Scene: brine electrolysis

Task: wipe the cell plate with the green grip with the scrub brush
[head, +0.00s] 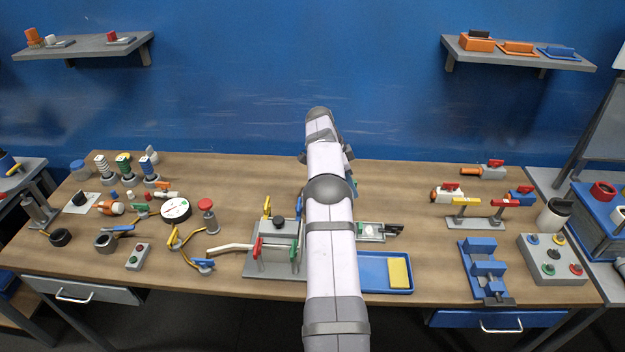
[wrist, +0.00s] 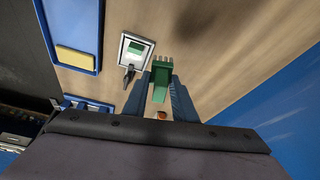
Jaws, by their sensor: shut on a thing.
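My gripper (wrist: 172,100) is shut on a green toothed piece (wrist: 161,80), which looks like the scrub brush. In the wrist view it is above the bare wood, to the right of a pale-framed flat plate (wrist: 125,58) with a green block on it. This looks like the cell plate with the green grip. The brush appears apart from the plate; its height is hard to judge. The plate also shows in the head view (head: 371,238), lying on the bench right of my arm, with a dark clamp-like part at its right end. My arm hides the gripper in the head view.
A blue tray (head: 385,290) with a yellow sponge (head: 399,273) lies in front of the plate. A grey stand (head: 262,264) with coloured handles is left of my arm. A blue fixture (head: 484,268) stands at right. Bare bench lies behind the plate.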

